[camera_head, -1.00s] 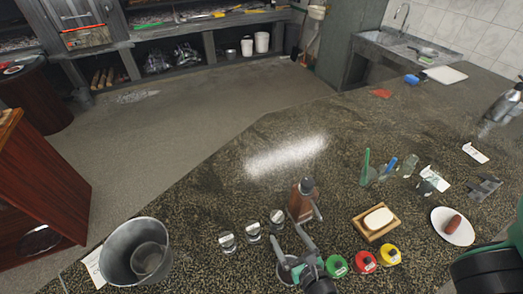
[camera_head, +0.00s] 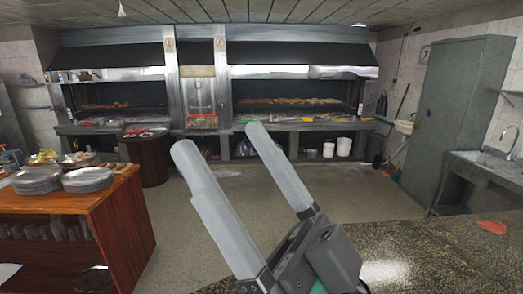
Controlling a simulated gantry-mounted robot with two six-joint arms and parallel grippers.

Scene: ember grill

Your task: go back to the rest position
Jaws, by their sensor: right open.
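My right gripper (camera_head: 213,155) is raised in the middle of the head view, close to the camera. Its two long grey fingers point up and to the left and stand wide apart. Nothing is between them; the floor and the grill show through the gap. It is above the near edge of the dark speckled counter (camera_head: 440,256) and touches nothing that I can see. My left gripper does not show.
A wooden counter (camera_head: 130,215) with stacked plates (camera_head: 88,179) stands at the left. The long grill (camera_head: 290,103) runs along the back wall. A tall grey cabinet (camera_head: 462,120) and a sink (camera_head: 490,168) are at the right. Open floor lies between.

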